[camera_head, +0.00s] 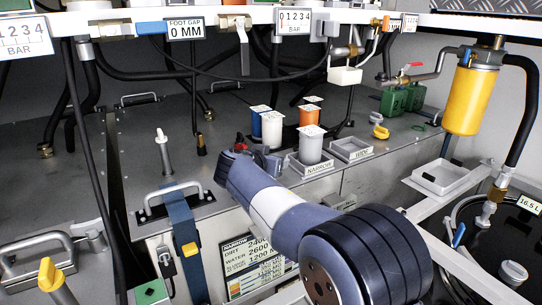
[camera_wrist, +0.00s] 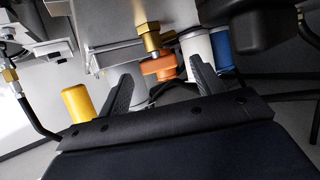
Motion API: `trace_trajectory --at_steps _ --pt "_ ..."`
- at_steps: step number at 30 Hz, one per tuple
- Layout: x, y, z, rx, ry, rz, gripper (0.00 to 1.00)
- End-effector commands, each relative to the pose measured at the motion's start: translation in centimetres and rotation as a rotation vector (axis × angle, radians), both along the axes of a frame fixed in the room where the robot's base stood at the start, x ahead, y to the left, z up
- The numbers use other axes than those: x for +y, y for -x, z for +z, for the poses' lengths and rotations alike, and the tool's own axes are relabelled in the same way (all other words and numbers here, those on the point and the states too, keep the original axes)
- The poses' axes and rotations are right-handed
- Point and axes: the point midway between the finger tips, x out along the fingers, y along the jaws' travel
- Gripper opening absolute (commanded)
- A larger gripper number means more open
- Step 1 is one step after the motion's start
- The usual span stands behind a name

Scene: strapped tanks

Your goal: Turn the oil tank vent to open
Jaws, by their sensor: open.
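An orange knob (camera_wrist: 158,67) on a brass fitting (camera_wrist: 150,38) shows in the wrist view, which looks upside down. It looks like a vent, but I see no label naming it as the oil tank's. My gripper (camera_wrist: 161,74) is open, with one dark finger on each side of the knob. I cannot tell whether either finger touches it.
A yellow canister (camera_head: 470,95) hangs at the right. A strapped tank handle (camera_head: 180,197) stands at the left. Pipes and a rail run overhead.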

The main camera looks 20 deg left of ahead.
Motion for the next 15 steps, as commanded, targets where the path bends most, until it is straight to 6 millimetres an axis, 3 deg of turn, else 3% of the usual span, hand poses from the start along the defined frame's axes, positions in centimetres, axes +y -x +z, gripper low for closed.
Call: trace_trajectory --at_steps 11,15 --pt "-0.07 -0.84 -0.39 0.000 0.000 0.000 0.64" --pt "-0.07 -0.82 -0.39 0.000 0.001 0.000 0.55"
